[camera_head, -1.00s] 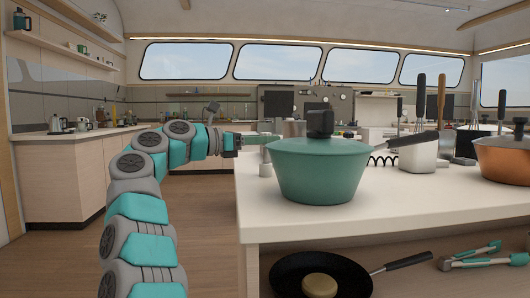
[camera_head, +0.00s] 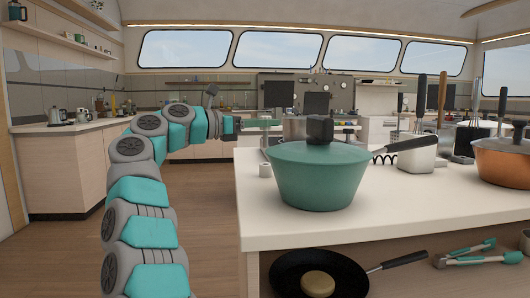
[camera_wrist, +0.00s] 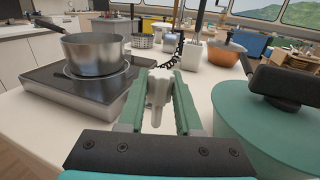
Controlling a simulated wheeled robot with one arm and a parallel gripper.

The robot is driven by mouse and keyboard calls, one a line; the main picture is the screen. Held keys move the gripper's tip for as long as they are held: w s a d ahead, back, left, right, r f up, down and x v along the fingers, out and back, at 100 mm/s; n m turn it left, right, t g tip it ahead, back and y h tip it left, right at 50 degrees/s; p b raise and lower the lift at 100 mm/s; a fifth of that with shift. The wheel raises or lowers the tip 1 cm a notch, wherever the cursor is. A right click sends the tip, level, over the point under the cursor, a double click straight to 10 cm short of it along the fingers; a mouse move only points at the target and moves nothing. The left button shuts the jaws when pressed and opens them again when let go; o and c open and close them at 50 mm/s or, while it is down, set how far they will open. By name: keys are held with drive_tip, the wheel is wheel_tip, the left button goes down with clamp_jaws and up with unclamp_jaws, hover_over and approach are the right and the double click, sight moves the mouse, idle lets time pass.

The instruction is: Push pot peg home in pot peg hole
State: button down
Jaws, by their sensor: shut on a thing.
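My gripper (camera_wrist: 158,100) has its green jaws closed around a pale grey peg-like piece (camera_wrist: 158,86), which looks like the pot peg. In the head view my gripper (camera_head: 262,124) is above the counter, behind and left of the teal lidded pot (camera_head: 315,182); the pot hides part of that area. The pot also shows at the right of the wrist view (camera_wrist: 270,132), apart from the jaws. A small pale cylinder (camera_head: 265,170) stands on the counter beside the pot. I cannot make out the pot peg hole.
A steel saucepan (camera_wrist: 92,52) stands on a hob (camera_wrist: 80,92) left of the gripper. A copper pot (camera_head: 503,163) and a utensil holder (camera_head: 415,158) stand further right on the counter (camera_head: 400,205). A frying pan (camera_head: 290,280) lies on the shelf below.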

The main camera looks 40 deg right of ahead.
drive_tip(key=shift+r+p, duration=1.3)
drive_tip(key=shift+r, duration=0.25)
